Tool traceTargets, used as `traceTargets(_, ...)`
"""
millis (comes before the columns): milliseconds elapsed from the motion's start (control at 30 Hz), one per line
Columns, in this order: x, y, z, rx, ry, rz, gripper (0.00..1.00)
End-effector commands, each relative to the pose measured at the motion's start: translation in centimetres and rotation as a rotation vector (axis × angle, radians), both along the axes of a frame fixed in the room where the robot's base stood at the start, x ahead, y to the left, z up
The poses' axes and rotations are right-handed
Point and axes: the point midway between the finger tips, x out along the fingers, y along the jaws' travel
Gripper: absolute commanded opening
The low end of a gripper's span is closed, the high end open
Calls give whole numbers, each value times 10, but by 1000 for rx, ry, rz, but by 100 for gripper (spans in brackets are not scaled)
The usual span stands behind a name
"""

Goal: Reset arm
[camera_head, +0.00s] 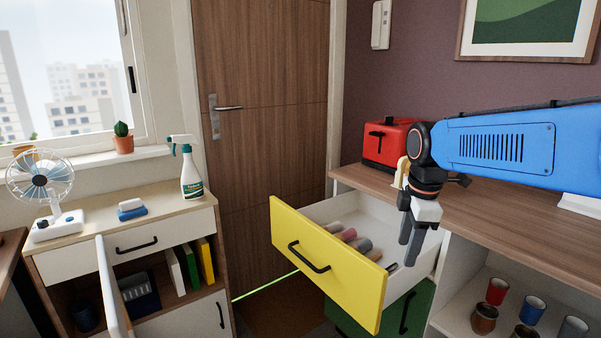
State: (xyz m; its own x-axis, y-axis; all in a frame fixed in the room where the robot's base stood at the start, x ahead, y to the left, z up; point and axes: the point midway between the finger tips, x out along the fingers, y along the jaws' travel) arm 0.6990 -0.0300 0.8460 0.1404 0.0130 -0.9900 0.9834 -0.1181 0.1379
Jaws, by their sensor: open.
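My gripper (409,238) hangs from my blue arm at the right and points down. Its dark fingers show a gap between them and hold nothing. It is in front of and above the right side of an open drawer. The drawer has a yellow front (322,262) with a black handle (309,258). Several small cylindrical items (348,234) lie inside the drawer. I cannot tell whether the fingers touch the drawer's side wall.
A wooden counter (490,218) holds a red toaster (388,144). Cups (497,290) stand on the shelf below. A green drawer front (418,306) is under the yellow one. At left, a cabinet with an open door (112,285) carries a fan (40,180) and spray bottle (190,172).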

Motion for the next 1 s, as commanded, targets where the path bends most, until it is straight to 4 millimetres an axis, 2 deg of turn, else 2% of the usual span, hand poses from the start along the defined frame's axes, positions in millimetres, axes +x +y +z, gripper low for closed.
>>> traceTargets(33,-16,-4,0,12,-16,-76,46)
traceTargets(267,-78,-18,-12,88,-84,-463,46)
traceTargets(600,-162,-34,-49,249,-173,-1025,46)
traceTargets(800,-196,-38,-72,341,-203,-1281,46)
traceTargets(1000,-209,-40,-83,385,-214,-1393,46)
